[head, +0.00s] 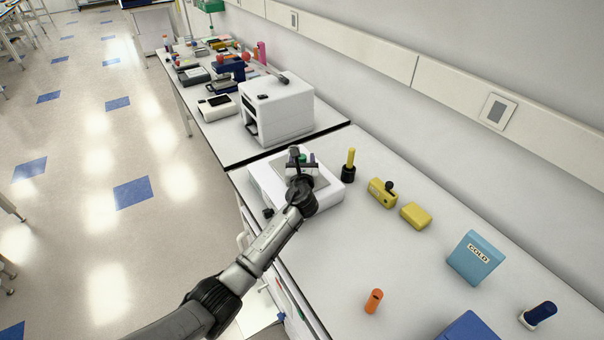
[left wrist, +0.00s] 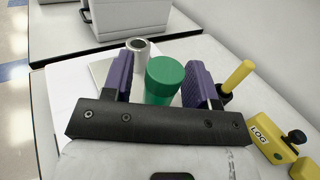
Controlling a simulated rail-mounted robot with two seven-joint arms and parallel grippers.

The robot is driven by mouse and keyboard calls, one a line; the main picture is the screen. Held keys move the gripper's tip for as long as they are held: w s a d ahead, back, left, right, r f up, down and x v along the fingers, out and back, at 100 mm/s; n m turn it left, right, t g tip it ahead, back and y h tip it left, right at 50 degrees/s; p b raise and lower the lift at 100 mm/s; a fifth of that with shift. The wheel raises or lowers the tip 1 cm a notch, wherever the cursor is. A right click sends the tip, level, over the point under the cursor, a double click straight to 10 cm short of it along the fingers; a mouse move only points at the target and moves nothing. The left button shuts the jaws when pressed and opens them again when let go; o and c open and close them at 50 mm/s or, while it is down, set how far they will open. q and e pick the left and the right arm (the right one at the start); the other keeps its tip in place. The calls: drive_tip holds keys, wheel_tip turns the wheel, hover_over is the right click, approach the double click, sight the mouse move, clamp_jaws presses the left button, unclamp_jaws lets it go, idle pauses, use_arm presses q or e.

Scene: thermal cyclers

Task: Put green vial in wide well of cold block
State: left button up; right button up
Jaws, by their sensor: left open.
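The green vial (left wrist: 164,80) stands between the two purple fingers of my left gripper (left wrist: 162,78) in the left wrist view. The gripper is open, with a finger on each side of the vial; its lower part is hidden by the gripper body. In the head view the left gripper (head: 302,162) is over the white device (head: 262,186), and the vial shows only as a small green spot (head: 302,156). A light blue block labelled COLD (head: 475,258) stands at the right of the bench; I cannot make out its wells. My right gripper is not in view.
A yellow stick in a black holder (head: 349,170), yellow blocks (head: 382,193), an orange cylinder (head: 373,301), a blue cylinder (head: 540,313) and a blue box (head: 468,329) stand around. The bench between them is clear.

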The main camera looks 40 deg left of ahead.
use_arm(q)
drive_tip(key=p+v, duration=0.1)
drive_tip(key=v, duration=1)
drive_tip(key=shift+s+p, duration=0.2)
drive_tip(key=shift+p, duration=0.1)
drive_tip(key=s+d+f+n+g+h, duration=0.1)
drive_tip(key=s+f+n, duration=0.1)
drive_tip(key=s, duration=0.1)
drive_tip(key=s+f+n, duration=0.3)
drive_tip(key=s+d+f+n+g+h, duration=0.1)
drive_tip(key=s+f+n, duration=0.1)
drive_tip(key=s+f, duration=0.1)
drive_tip(key=shift+d+n+g+h, duration=0.3)
drive_tip(key=shift+d, duration=0.1)
drive_tip(key=s+d+f+n+g+h, duration=0.2)
drive_tip(key=s+n, duration=0.4)
drive_tip(key=s, duration=0.4)
drive_tip(key=s+d+f+n+g+h, duration=0.2)
drive_tip(key=s+d+n, duration=0.4)
drive_tip(key=s, duration=0.4)
drive_tip(key=s+d+f+n+g+h, duration=0.2)
drive_tip(key=s+d+n+g+h, duration=0.1)
drive_tip(key=s, duration=0.8)
drive_tip(key=d+n+h, duration=0.1)
drive_tip(key=n+h, duration=0.1)
drive_tip(key=n, duration=0.1)
drive_tip(key=shift+d+f+n+g, duration=0.25)
drive_tip(key=shift+f+n+g, duration=0.05)
drive_tip(key=shift+f+g, duration=0.1)
drive_tip(key=shift+w, duration=0.1)
